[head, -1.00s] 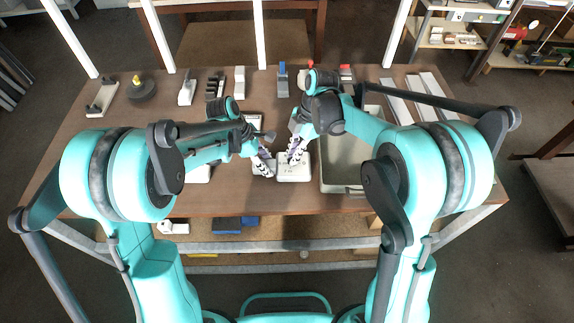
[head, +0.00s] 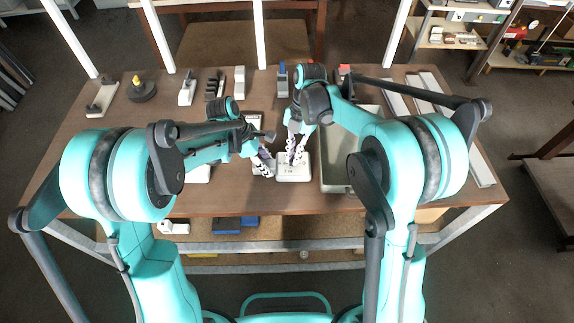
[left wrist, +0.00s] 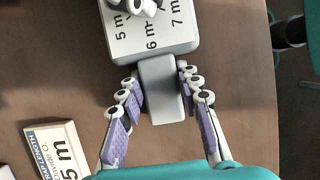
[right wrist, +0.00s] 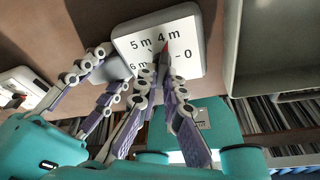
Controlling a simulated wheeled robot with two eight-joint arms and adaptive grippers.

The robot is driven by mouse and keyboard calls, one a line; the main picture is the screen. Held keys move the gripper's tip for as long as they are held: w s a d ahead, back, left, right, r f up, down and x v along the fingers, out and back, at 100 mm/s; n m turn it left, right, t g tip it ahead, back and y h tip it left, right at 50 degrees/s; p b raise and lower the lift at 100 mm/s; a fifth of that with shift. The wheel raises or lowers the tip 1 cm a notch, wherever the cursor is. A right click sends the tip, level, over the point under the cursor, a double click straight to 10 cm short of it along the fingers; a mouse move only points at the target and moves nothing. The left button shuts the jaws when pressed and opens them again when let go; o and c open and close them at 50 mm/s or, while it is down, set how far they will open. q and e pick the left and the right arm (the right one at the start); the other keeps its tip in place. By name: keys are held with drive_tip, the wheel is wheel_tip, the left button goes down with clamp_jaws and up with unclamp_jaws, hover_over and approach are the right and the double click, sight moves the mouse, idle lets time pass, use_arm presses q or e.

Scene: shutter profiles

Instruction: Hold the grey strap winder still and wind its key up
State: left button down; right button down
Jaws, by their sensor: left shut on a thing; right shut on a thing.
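The grey strap winder (head: 293,170) lies near the table's front edge. Its white dial face carries metre marks, and the dial also shows in the left wrist view (left wrist: 150,35) and the right wrist view (right wrist: 150,55). My left gripper (head: 266,168) is shut on the winder's grey end block (left wrist: 160,88), one finger on each side. My right gripper (head: 294,152) is over the dial and shut on the key, which its fingers largely hide. A red pointer tip (right wrist: 167,46) shows beyond those fingers, near the 4 m mark.
A grey bin (right wrist: 268,45) stands just right of the winder. Long pale profiles (head: 477,165) lie at the table's right side. Several small fittings and a dark round base (head: 141,92) stand along the back.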

drive_tip(key=c, duration=1.7)
unclamp_jaws()
drive_tip(key=shift+r, duration=3)
